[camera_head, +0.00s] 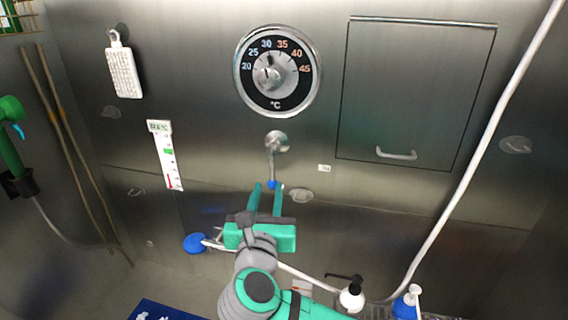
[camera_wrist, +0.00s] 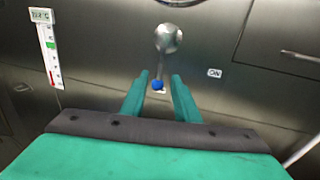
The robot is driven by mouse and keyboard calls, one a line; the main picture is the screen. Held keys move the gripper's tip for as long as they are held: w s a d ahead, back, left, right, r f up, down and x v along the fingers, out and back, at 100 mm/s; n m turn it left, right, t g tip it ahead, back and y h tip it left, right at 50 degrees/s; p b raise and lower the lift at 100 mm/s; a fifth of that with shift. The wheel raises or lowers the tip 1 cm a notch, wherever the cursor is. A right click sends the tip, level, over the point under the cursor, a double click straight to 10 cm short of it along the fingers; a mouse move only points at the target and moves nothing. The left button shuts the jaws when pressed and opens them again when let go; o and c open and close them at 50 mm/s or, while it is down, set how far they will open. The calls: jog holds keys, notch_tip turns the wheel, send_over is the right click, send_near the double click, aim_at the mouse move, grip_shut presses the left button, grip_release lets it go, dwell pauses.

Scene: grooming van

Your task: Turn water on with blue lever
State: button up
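The water lever (camera_head: 271,165) is a thin metal rod that hangs down from a round metal hub (camera_head: 276,141) on the steel wall. Its blue tip (camera_head: 271,184) is at the lower end. In the wrist view the blue tip (camera_wrist: 158,85) shows between the two teal fingertips of my gripper (camera_wrist: 159,75), with a gap on both sides. My gripper (camera_head: 268,186) is open and points at the wall around the tip. I cannot tell how deep the tip lies between the fingers. A small "ON" label (camera_head: 324,168) is to the right of the lever.
A temperature dial (camera_head: 277,70) is above the lever. A thermometer strip (camera_head: 165,155) is to the left and a cabinet door with a handle (camera_head: 396,154) to the right. A white hose (camera_head: 474,180), pump bottles (camera_head: 352,293) and a blue disc (camera_head: 195,243) are around my arm.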

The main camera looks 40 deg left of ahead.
aim_at(272, 170)
jog(key=x, duration=1)
jog(key=shift+w+a, duration=0.2)
jog(key=shift+w, duration=0.1)
grip_shut()
